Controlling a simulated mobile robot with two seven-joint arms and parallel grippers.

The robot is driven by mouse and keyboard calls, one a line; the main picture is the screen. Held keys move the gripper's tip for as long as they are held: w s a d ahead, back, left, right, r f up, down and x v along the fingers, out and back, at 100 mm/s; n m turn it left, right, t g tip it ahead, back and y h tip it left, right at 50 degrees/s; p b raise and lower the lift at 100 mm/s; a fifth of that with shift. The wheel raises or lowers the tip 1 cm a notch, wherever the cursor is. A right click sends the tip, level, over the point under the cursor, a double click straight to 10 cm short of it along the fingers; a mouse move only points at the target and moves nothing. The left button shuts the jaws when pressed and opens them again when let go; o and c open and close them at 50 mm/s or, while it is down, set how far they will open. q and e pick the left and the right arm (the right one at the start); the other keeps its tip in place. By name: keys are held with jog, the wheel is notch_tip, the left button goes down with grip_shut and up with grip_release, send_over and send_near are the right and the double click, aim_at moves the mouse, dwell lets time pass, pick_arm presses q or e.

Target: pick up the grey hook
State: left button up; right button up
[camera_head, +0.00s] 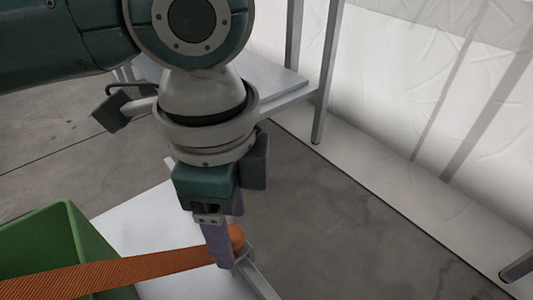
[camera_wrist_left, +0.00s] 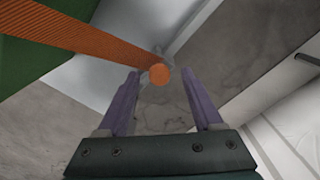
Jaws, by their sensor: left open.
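The grey hook (camera_wrist_left: 166,54) shows in the left wrist view as a small grey shape just beyond a round orange end piece (camera_wrist_left: 159,75). In the head view the orange piece (camera_head: 237,236) is partly behind my finger, and a bit of grey (camera_head: 242,250) shows below it. My left gripper (camera_head: 230,245) points down over the table's corner. In the left wrist view its two purple fingers (camera_wrist_left: 160,78) are apart, with the orange piece between their tips. I cannot tell whether they touch it. My right gripper is not in view.
A wide orange strap (camera_head: 130,272) runs from the left toward the hook, passing over a green crate (camera_head: 85,240). The white table (camera_head: 140,220) ends near the gripper. Behind stand a grey shelf (camera_head: 285,82) with metal legs and the white tent wall (camera_head: 420,90).

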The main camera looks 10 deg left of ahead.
pick_arm(q)
notch_tip(320, 180, down, 3)
jog(key=shift+s+r+b, duration=0.15)
jog(key=shift+b, duration=0.4)
jog(key=shift+r, duration=0.15)
jog(key=shift+c, duration=0.4)
grip_shut()
